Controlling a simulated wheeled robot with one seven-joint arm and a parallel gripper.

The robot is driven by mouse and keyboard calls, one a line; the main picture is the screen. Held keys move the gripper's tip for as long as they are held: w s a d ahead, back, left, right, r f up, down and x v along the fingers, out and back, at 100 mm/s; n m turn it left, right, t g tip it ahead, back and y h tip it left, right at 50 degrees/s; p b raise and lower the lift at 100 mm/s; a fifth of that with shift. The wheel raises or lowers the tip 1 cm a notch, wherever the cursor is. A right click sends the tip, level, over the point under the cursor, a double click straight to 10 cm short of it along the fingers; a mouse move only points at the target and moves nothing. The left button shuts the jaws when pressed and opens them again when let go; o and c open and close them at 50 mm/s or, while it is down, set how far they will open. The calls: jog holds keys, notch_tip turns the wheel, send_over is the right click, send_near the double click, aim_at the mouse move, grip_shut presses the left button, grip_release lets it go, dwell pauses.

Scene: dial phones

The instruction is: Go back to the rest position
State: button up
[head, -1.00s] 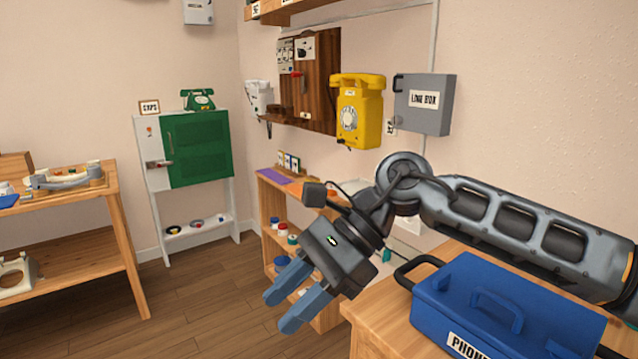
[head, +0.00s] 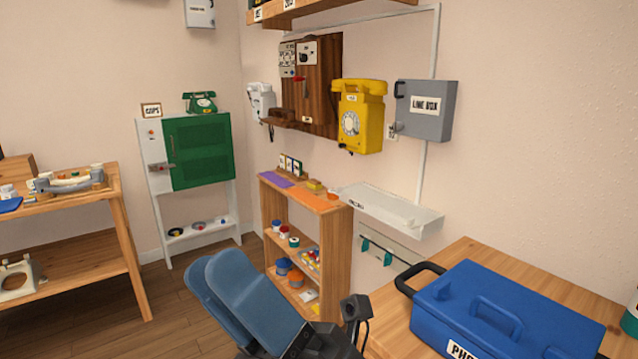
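My gripper (head: 222,272) is at the bottom of the head view, in front of the wooden shelf unit. Its two blue fingers point up and to the left. One finger overlaps the other from this angle, so the gap between them is hidden. Nothing shows held at the fingertips. The dark gripper body runs off the bottom edge, and most of my arm is out of view.
A blue toolbox (head: 505,315) stands on the wooden bench (head: 470,257) at right. The small shelf unit (head: 338,255) holds jars. A yellow phone (head: 360,115) and grey line box (head: 427,110) hang on the wall. A green cabinet (head: 200,150) stands behind; floor shows at left.

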jog(key=s+d+f+m+t+h, duration=0.3)
jog(key=d+f+m+t+h, duration=0.25)
jog(key=m+h, duration=0.4)
jog(key=s+d+f+m+t+h+p, duration=0.15)
jog(key=d+f+m+t+h, duration=0.4)
jog(key=m, duration=0.65)
jog(key=s+d+f+m+t+h, duration=0.35)
jog(key=m+t+h, duration=0.25)
jog(key=m+h, duration=0.45)
jog(key=s+d+f+m+g+h, duration=0.1)
jog(key=s+d+f+m+g, duration=0.2)
jog(key=s+d, duration=0.3)
jog(key=s+d+f+m+g+h, duration=0.1)
jog(key=s+d+f+m+g, duration=0.2)
jog(key=s+d, duration=0.4)
jog(key=s+f+g, duration=0.1)
jog(key=s+g, duration=0.1)
jog(key=s, duration=0.2)
jog(key=shift+s+f+m+h, duration=0.3)
jog(key=shift+f+h, duration=0.05)
jog(key=shift+d, duration=0.1)
